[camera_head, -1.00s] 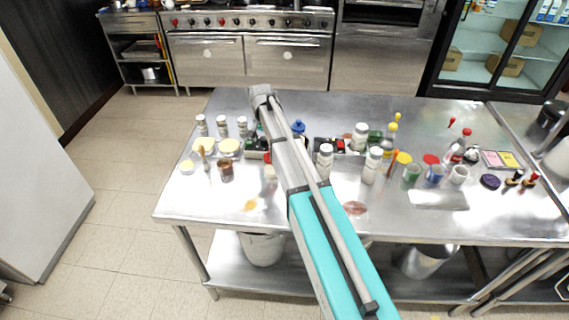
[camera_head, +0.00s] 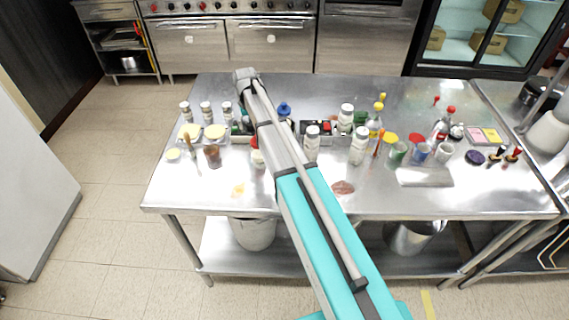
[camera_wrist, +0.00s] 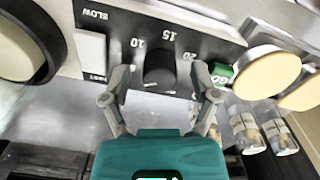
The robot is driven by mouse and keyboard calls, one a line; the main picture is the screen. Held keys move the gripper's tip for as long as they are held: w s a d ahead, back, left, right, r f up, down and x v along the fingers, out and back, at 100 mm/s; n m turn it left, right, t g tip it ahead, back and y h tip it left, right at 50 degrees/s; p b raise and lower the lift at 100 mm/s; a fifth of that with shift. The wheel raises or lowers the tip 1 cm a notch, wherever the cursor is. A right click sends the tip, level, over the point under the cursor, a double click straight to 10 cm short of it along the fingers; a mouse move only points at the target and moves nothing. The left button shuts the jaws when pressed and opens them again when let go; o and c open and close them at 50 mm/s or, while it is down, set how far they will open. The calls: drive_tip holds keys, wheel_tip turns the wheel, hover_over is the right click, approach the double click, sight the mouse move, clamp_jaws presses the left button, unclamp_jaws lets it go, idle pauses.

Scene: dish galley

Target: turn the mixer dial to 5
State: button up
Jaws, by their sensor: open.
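The black dial (camera_wrist: 160,66) sits on a dark control panel (camera_wrist: 205,38) in the wrist view. Numerals 10, 15 and 20 show around its far side; a 5 is not clearly readable. I cannot make out the dial's pointer setting. My gripper (camera_wrist: 161,78) is open, with one finger on each side of the dial. Whether the fingers touch it is not clear. A green button marked GO (camera_wrist: 221,74) is just right of the right finger. A white rectangular switch (camera_wrist: 90,54) is on the left. In the head view, my arm hides the gripper and dial.
Round cream lids (camera_wrist: 265,72) and small jars (camera_wrist: 246,130) lie right of the gripper. The steel table (camera_head: 300,88) holds many bottles and cups, including a red-capped bottle (camera_head: 444,124). The table's front left is mostly clear.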

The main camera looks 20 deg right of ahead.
drive_tip(key=n, duration=0.5)
wheel_tip(320, 180, up, 14)
drive_tip(key=p, duration=1.4)
drive_tip(key=s+d+f+m+b, duration=0.1)
drive_tip(key=s+f+b, duration=0.1)
drive_tip(key=s, duration=0.7)
drive_tip(key=s+d+f+m+b, duration=0.2)
drive_tip(key=s, duration=0.8)
drive_tip(key=s+d+f+m+b, duration=0.1)
drive_tip(key=s+f+m+b, duration=0.1)
drive_tip(key=s, duration=0.7)
drive_tip(key=shift+s+d+f+b, duration=0.35)
drive_tip(key=shift+s, duration=0.05)
idle(1.4)
